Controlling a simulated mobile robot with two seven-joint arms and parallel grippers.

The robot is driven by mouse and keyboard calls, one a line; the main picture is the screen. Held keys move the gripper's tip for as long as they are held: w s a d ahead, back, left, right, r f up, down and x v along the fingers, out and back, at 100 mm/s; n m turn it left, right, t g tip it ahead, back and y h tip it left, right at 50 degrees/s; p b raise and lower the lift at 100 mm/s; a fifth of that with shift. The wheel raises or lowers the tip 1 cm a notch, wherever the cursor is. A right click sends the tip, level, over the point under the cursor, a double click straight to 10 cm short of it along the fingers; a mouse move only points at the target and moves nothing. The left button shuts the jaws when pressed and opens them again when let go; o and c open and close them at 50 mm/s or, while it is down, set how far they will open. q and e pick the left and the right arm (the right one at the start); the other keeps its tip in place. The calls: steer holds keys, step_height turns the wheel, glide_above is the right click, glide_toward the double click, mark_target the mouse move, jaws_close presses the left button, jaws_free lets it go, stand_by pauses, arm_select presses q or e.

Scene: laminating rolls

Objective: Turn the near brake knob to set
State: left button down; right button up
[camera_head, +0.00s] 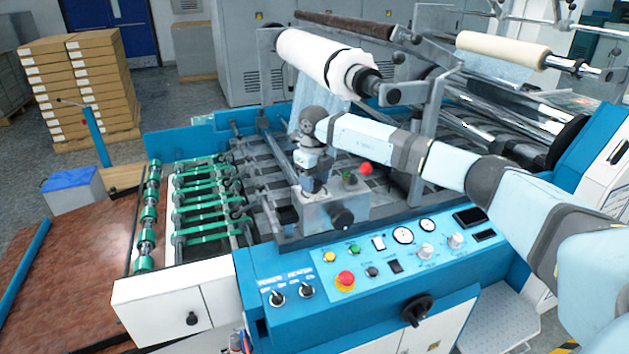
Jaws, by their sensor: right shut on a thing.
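My right arm comes in from the right, and its gripper (316,186) points down at the top of a grey metal box (318,213) behind the control panel. The gripper is shut on what appears to be the near brake knob on that box. The fingers hide most of the knob, so its setting cannot be read. A red ball-topped lever (366,169) stands just right of the gripper. A round black knob (342,217) sits on the box's front face, apart from the fingers. My left gripper is not in view.
The blue control panel (395,259) with buttons and dials lies in front of the box. The white film roll (318,62) hangs behind and above my gripper. Green-banded rollers (205,206) lie to the left. Stacked cartons (80,85) stand far left.

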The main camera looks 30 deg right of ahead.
steer(key=shift+r+m, duration=0.1)
steer(key=shift+m, duration=2.1)
steer(key=o, duration=0.9)
steer(key=shift+o, duration=0.2)
step_height(320, 180, up, 14)
steer(key=b, duration=0.2)
